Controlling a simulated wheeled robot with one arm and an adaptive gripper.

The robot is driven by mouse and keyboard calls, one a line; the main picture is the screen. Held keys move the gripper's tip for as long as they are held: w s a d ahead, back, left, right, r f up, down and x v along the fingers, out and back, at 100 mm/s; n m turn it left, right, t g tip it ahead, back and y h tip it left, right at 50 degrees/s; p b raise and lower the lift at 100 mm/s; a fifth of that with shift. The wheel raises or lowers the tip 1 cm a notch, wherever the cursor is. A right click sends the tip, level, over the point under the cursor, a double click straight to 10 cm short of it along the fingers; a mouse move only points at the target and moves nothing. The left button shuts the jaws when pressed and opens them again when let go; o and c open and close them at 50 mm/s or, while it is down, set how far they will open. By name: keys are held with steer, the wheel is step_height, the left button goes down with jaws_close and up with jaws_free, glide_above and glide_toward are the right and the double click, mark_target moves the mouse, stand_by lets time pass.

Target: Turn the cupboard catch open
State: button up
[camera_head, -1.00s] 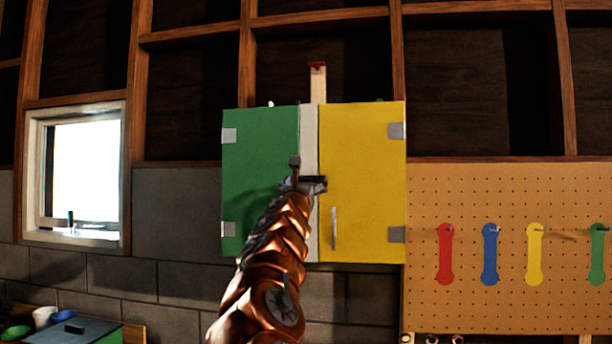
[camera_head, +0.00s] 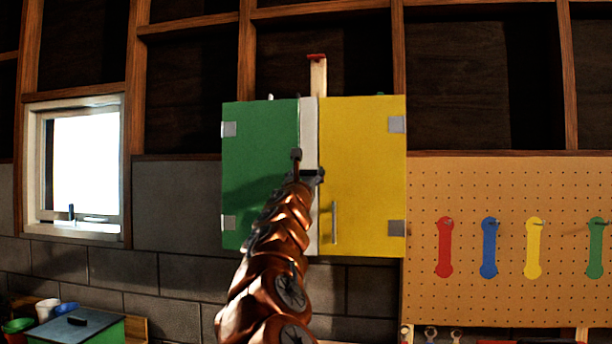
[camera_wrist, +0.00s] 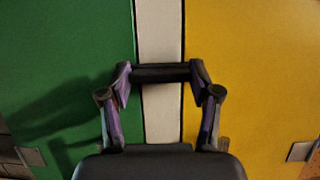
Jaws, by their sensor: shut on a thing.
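The cupboard has a green left door (camera_head: 255,140) and a yellow right door (camera_head: 360,170), both closed, with a white strip (camera_head: 309,130) between them. The dark catch (camera_wrist: 160,73) lies level across the strip in the wrist view. My gripper (camera_wrist: 162,74) has one fingertip at each end of the catch and is shut on it. In the head view my gripper (camera_head: 308,177) is in front of the strip, and my arm hides the lower part of the green door. The catch is partly hidden there.
An upright metal handle (camera_head: 334,222) is on the yellow door, just right of my gripper. A pegboard (camera_head: 510,290) with coloured hanging pieces is to the right. A window (camera_head: 80,165) is at the left, above a box (camera_head: 75,328) and cups.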

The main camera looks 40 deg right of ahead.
steer(key=c, duration=0.3)
steer(key=shift+c, duration=0.2)
steer(key=shift+m, duration=0.4)
steer(key=m+g+p, duration=0.1)
steer(key=m, duration=0.1)
steer(key=m+g+h, duration=0.1)
steer(key=shift+w+a+r+m+p, duration=0.1)
steer(key=shift+w+m+p, duration=0.05)
steer(key=shift+m+p, duration=0.25)
steer(key=m+g, duration=0.1)
steer(key=m, duration=0.2)
steer(key=m+g+p, duration=0.1)
steer(key=m+g, duration=0.1)
steer(key=m, duration=0.1)
steer(key=shift+h+p, duration=0.3)
steer(key=shift+h, duration=0.1)
steer(key=m+g, duration=0.1)
steer(key=m, duration=0.2)
steer(key=m+g+y+p, duration=0.1)
steer(key=m+g, duration=0.1)
steer(key=m, duration=0.2)
steer(key=shift+w, duration=0.1)
steer(key=m, duration=0.2)
steer(key=shift+r+m+g+y+p, duration=0.1)
steer(key=shift+m+g+y+p, duration=0.2)
steer(key=shift+m+y, duration=0.5)
steer(key=shift+m, duration=0.6)
